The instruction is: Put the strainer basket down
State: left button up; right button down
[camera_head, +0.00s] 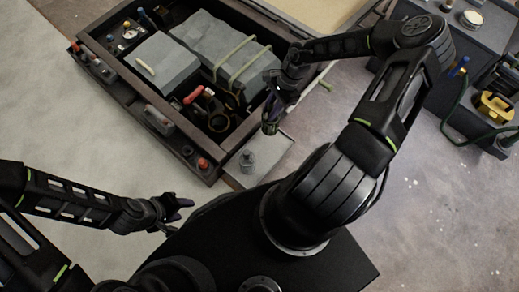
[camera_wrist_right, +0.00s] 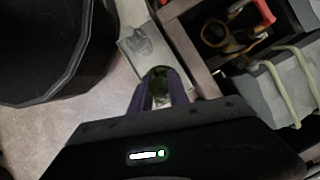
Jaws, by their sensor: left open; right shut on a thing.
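My right gripper (camera_head: 271,122) points down beside the front right corner of the dark box. In the right wrist view its two fingers (camera_wrist_right: 160,92) are shut on a small, dark, roundish thing (camera_wrist_right: 157,80), which looks like the strainer basket; the fingers hide much of it. It is above or near a pale flat plate (camera_head: 270,158); I cannot tell the gap. A small grey cylindrical part (camera_head: 248,161) stands on that plate, and also shows in the right wrist view (camera_wrist_right: 140,45). My left gripper (camera_head: 172,207) is open and empty, low at the left.
The dark box (camera_head: 205,168) holds grey blocks (camera_head: 163,63), a red-handled valve (camera_head: 194,95) and a round brass ring (camera_head: 219,122). Small fittings line its rim. A dark bench (camera_head: 452,100) with yellow equipment (camera_head: 494,106) stands at right. The floor (camera_head: 440,220) at lower right is clear.

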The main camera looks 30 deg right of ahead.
aim_at(273, 127)
jog(key=shift+s+d+f+m, duration=0.1)
jog(key=shift+d+f+m, duration=0.1)
jog(key=shift+f, duration=0.3)
jog(key=shift+s+d+f+m, duration=0.1)
jog(key=shift+d+f, duration=0.05)
jog(key=shift+f, duration=0.3)
jog(key=shift+d, duration=0.15)
pick_arm(q)
jog(key=shift+f, duration=0.65)
jog(key=shift+w+a+f+b, duration=0.15)
jog(key=shift+f+b, duration=0.4)
jog(key=shift+b, duration=0.05)
jog(key=shift+w+a+f+b, duration=0.15)
jog(key=shift+f+b, duration=0.35)
jog(key=shift+b, duration=0.1)
pick_arm(e)
jog(key=shift+f, duration=2.55)
notch_tip(273, 127, down, 5)
jog(key=shift+r+b, duration=0.15)
jog(key=shift+b, duration=0.9)
pick_arm(q)
jog(key=shift+w+a+f, duration=0.15)
jog(key=shift+f, duration=0.35)
jog(key=shift+w+a+f, duration=0.1)
jog(key=shift+f, duration=0.4)
pick_arm(e)
jog(key=shift+f, duration=0.25)
